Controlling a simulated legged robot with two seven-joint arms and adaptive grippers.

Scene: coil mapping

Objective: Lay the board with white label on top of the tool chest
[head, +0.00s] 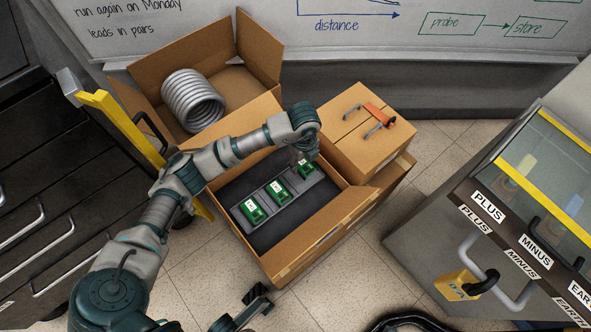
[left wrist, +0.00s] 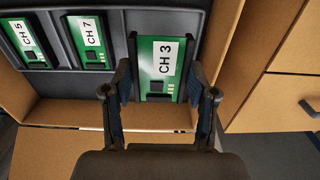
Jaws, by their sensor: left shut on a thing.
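Three green boards with white labels show: CH 5 (left wrist: 27,42), CH 7 (left wrist: 90,42) and CH 3 (left wrist: 160,70). In the head view they sit in a row along a grey rack (head: 268,199) inside an open cardboard box (head: 335,238). My left gripper (left wrist: 160,88) is shut on the CH 3 board, one finger on each side edge. In the head view the gripper (head: 304,158) partly covers that board at the rack's right end; whether it is lifted is unclear. A dark drawer chest (head: 60,190) stands at the left. My right gripper (head: 257,299) seems to show small at the bottom edge.
A second open box (head: 240,85) holds a grey coil (head: 193,100). A yellow post (head: 125,125) stands between chest and boxes. A padlocked cabinet (head: 440,220) fills the right side. Tiled floor lies between.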

